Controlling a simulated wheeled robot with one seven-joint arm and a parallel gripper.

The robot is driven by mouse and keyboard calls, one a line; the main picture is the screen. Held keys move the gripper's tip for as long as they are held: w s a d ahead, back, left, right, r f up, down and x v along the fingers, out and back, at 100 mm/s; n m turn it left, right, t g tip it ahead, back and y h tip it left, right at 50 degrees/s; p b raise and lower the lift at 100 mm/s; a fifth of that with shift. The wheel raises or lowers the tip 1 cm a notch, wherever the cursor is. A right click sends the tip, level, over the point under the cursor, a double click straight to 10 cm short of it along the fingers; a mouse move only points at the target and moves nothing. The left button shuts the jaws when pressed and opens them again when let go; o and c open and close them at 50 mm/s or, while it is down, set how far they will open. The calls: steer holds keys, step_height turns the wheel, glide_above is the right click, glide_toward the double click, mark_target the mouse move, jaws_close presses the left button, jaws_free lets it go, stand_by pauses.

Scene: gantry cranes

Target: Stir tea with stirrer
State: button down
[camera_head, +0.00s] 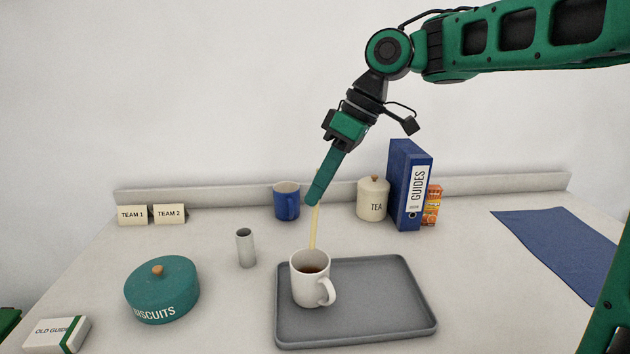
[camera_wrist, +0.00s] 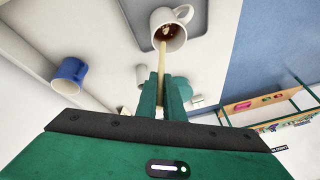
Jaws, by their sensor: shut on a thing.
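A white mug (camera_head: 309,284) with dark tea in it stands upright on the left part of a grey tray (camera_head: 400,322), handle to the right. The mug also shows at the top of the wrist view (camera_wrist: 171,42). My gripper (camera_head: 313,200) is above the mug and shut on a pale stirrer (camera_head: 313,228). The stirrer points down from the fingers, slightly tilted. In the wrist view the stirrer (camera_wrist: 162,62) runs from the fingers (camera_wrist: 160,98) to the mug, its far end over or in the opening. I cannot tell how deep its tip sits.
A grey metal cup (camera_head: 246,248) and a teal biscuit tin (camera_head: 162,290) stand left of the tray. The tray's right part is clear.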

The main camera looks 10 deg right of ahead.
mark_target(315, 236)
steer(key=shift+s+a+f, duration=0.15)
steer(key=shift+s+f, duration=0.1)
steer(key=shift+f, duration=1.35)
steer(key=shift+s+a+f, duration=0.15)
steer(key=shift+s+f, duration=0.1)
steer(key=shift+f, duration=1.35)
steer(key=shift+s+a+f, duration=0.15)
steer(key=shift+s+f, duration=0.1)
steer(key=shift+f, duration=1.35)
steer(key=shift+a, duration=0.2)
